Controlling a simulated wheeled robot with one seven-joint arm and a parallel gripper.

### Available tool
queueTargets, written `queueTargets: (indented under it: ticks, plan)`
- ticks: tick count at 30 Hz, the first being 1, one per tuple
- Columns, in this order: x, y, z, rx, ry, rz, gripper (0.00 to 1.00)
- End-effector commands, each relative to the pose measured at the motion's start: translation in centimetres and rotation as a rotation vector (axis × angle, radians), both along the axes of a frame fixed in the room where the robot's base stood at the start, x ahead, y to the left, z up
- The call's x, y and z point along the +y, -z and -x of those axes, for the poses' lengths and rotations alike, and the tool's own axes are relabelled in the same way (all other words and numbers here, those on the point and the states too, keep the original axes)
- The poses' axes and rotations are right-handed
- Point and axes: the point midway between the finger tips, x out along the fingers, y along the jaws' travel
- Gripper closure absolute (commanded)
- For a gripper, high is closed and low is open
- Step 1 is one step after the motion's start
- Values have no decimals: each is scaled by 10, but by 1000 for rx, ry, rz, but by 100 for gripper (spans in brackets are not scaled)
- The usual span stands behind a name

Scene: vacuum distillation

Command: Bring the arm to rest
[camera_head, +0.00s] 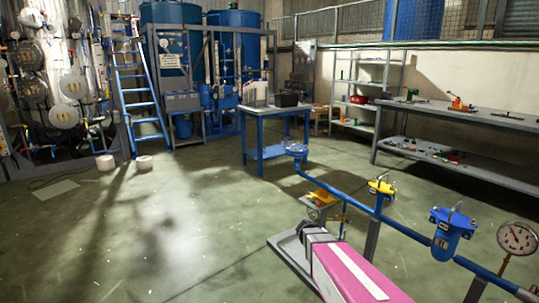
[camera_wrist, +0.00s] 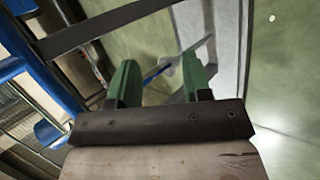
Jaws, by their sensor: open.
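My gripper (camera_wrist: 158,78) shows in the wrist view, with its two green fingers apart. Nothing is clearly held between them. Beyond the fingers are a thin blue rod (camera_wrist: 157,72) and a pale, blurred shape, and I cannot tell what they are or how far off. The wrist view is steeply tilted. My gripper does not show in the head view.
A blue pipe (camera_head: 340,195) with a yellow valve (camera_head: 381,187), a blue filter housing (camera_head: 450,232) and a gauge (camera_head: 516,238) crosses the right foreground. A pink-and-white body (camera_head: 350,272) lies below it. Beyond stands a blue table (camera_head: 262,153). Green floor at left is open.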

Motion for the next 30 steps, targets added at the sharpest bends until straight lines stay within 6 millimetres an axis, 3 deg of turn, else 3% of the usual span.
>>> queueTargets:
  ticks: [1,3,9,12,18,30]
  plan:
    - [4,-9,26,0,38,-78,55]
    - [13,-14,50,2,91,-193,55]
    - [48,-35,111,3,220,-515,55]
    - [65,-45,132,1,266,-646,55]
    - [84,-59,150,0,311,-791,55]
    - [87,-60,150,0,317,-809,55]
